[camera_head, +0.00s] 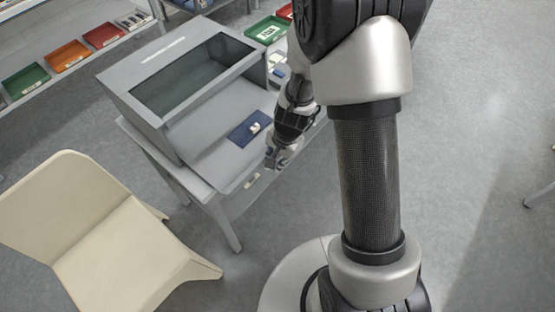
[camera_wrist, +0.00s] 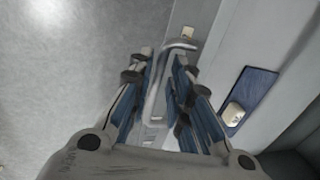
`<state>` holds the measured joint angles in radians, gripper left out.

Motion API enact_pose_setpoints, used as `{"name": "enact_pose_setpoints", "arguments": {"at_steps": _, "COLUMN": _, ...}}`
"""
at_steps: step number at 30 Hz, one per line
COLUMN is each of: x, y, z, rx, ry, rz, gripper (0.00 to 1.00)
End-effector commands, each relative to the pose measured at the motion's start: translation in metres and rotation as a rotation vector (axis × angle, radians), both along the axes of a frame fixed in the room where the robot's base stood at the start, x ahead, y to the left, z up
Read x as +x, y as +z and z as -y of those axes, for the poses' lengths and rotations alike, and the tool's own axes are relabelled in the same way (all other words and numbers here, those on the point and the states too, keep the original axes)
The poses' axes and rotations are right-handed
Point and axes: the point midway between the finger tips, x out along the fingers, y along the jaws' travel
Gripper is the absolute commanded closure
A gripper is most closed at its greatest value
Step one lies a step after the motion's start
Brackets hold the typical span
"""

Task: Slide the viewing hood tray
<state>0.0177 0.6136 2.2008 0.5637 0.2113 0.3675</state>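The viewing hood (camera_head: 150,85) is a grey box with a dark sloped window, standing on a grey table. Its grey tray (camera_head: 205,150) extends from the open front and carries a blue pad (camera_head: 250,128) with a small pale piece on it. The pad also shows at the right of the wrist view (camera_wrist: 252,92). My gripper (camera_head: 279,160) is low at the tray's front edge. In the wrist view my gripper (camera_wrist: 166,62) is open, its fingers on either side of a metal bar handle (camera_wrist: 160,72). I cannot tell whether a finger touches the handle.
A cream chair (camera_head: 100,230) stands at the left near the table. A shelf with green, orange (camera_head: 67,56) and red bins is behind. Another green bin (camera_head: 268,29) is beyond the hood.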

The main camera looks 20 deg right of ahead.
Motion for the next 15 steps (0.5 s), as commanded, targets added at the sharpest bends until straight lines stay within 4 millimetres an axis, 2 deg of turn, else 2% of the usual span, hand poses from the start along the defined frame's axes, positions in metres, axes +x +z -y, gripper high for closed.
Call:
{"name": "enact_pose_setpoints", "arguments": {"at_steps": 4, "x": 0.0000, "y": 0.0005, "z": 0.0000, "rx": 0.000, "ry": 0.000, "rz": 0.000, "gripper": 0.82}}
{"name": "enact_pose_setpoints", "arguments": {"at_steps": 12, "x": -0.0002, "y": 0.0005, "z": 0.0000, "rx": 0.000, "ry": -0.001, "rz": 0.000, "gripper": 1.00}}
{"name": "enact_pose_setpoints", "arguments": {"at_steps": 15, "x": -0.0002, "y": 0.0005, "z": 0.0000, "rx": 0.000, "ry": -0.001, "rz": 0.000, "gripper": 1.00}}
